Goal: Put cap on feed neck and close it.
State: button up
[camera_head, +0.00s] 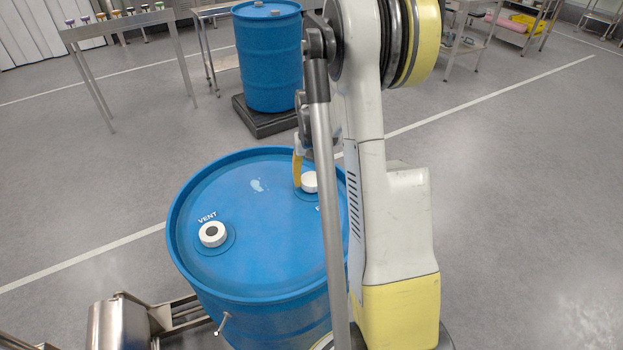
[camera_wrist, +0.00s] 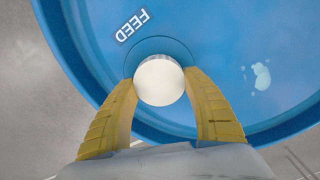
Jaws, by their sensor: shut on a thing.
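A white round cap (camera_wrist: 160,80) sits between the two yellow fingers of my gripper (camera_wrist: 160,86), at the FEED opening of the blue drum (camera_head: 262,265). My gripper is shut on the cap. The cap also shows in the head view (camera_head: 309,181), partly hidden by my arm. It looks to be at the neck, but the neck is hidden beneath it, and I cannot tell how it is seated. The VENT neck (camera_head: 213,234) at the left of the drum top has a white ring with a dark centre.
A second blue drum (camera_head: 269,60) stands on a dark pallet (camera_head: 265,122) behind. A metal table (camera_head: 120,24) with small coloured items is at the back left. A steel cylinder on a frame (camera_head: 118,324) is at the lower left. The floor at the right is clear.

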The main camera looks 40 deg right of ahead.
jog(key=shift+f+b, duration=0.25)
jog(key=shift+b, duration=0.05)
dwell(0.4)
jog(key=m, duration=0.5)
jog(key=shift+b, duration=0.3)
jog(key=m, duration=0.2)
jog(key=shift+s+m, duration=0.1)
jog(key=shift+m, duration=0.3)
jog(key=m, duration=0.2)
jog(key=shift+m+b, duration=0.3)
